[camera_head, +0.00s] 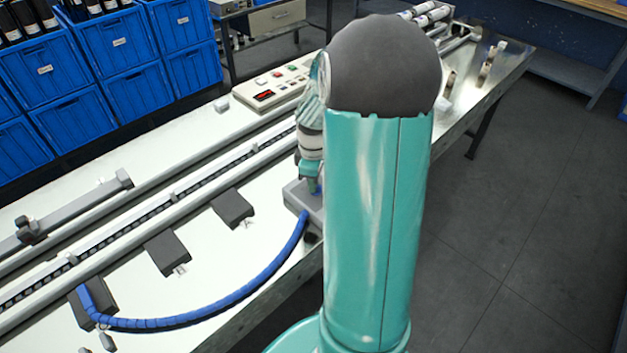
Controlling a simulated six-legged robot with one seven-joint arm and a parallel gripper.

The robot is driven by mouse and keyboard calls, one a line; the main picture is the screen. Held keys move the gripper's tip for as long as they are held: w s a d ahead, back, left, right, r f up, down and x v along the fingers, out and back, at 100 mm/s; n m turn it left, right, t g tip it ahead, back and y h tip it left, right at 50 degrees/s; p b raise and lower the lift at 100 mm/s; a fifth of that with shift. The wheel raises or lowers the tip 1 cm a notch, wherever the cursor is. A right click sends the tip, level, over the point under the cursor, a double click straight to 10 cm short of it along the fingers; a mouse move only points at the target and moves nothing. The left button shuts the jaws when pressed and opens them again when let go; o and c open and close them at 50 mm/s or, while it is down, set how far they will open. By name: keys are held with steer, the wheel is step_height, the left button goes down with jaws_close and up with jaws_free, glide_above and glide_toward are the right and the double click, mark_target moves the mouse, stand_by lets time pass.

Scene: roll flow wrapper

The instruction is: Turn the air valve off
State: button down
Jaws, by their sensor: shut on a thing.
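My gripper (311,184) is at the right end of the blue hose, low over a grey block (296,196) at the table's front edge. It is shut on the air valve, a small blue part of which seems to show at the fingertips. My teal arm link hides most of the valve and the right side of the block. I cannot tell which way the valve handle is turned. The blue hose (225,308) curves from the block along the front edge to a dark block (97,298) at the left.
A long rail conveyor (170,207) crosses the white table (200,262). Dark blocks (167,252) sit along its front side. A control panel (272,88) with buttons stands behind. Blue crates (110,35) are stacked at the back left. The floor at the right is clear.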

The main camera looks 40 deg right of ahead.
steer(key=c, duration=1.5)
jaws_free()
steer(key=shift+o, duration=0.2)
step_height(320, 180, up, 14)
steer(key=shift+a, duration=0.1)
steer(key=s+a+r+m+t, duration=0.2)
steer(key=s+a, duration=0.1)
steer(key=a, duration=0.6)
steer(key=s+a+r+m+t, duration=0.1)
steer(key=s+a, duration=0.3)
steer(key=a, duration=0.4)
steer(key=s+a+r+m+t, duration=0.2)
steer(key=s+a+r+m, duration=0.1)
steer(key=a, duration=0.6)
steer(key=shift+s+a+r+m+t, duration=0.3)
steer(key=shift+s+r, duration=0.2)
steer(key=shift+s, duration=0.1)
